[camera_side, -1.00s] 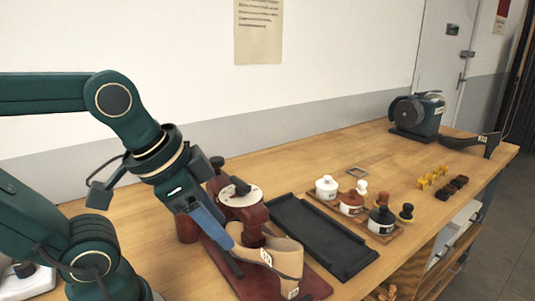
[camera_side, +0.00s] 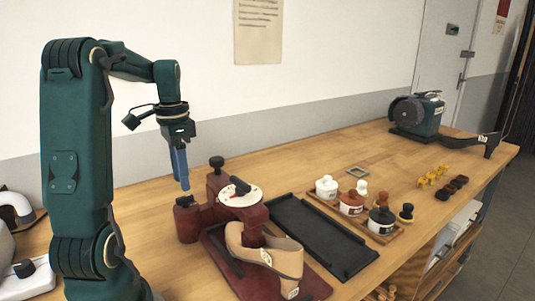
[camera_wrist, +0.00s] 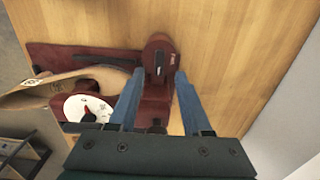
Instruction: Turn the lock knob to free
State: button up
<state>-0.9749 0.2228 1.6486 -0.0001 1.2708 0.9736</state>
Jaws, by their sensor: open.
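A dark red stand (camera_side: 318,285) on the bench carries a tan shoe (camera_side: 285,262). Beside the shoe is a white round dial (camera_side: 228,201) with a red mark and a black handle. A short dark red round post (camera_side: 185,223) stands at the stand's left end. It has a black bar knob (camera_side: 184,201) on top, which also shows in the wrist view (camera_wrist: 160,62). My gripper (camera_side: 183,187) is open and empty, pointing down above that post. In the wrist view its blue fingers (camera_wrist: 158,78) frame the near side of the post, apparently without touching the knob.
A second black knob (camera_side: 216,162) tops a taller column behind the dial. A black tray (camera_side: 350,262) lies right of the stand, then several jars on a wooden tray (camera_side: 400,231). A green machine (camera_side: 425,118) stands far right. The bench behind is clear.

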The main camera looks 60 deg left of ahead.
aim_at(184, 196)
jog(key=shift+f, duration=2.2)
grip_shut()
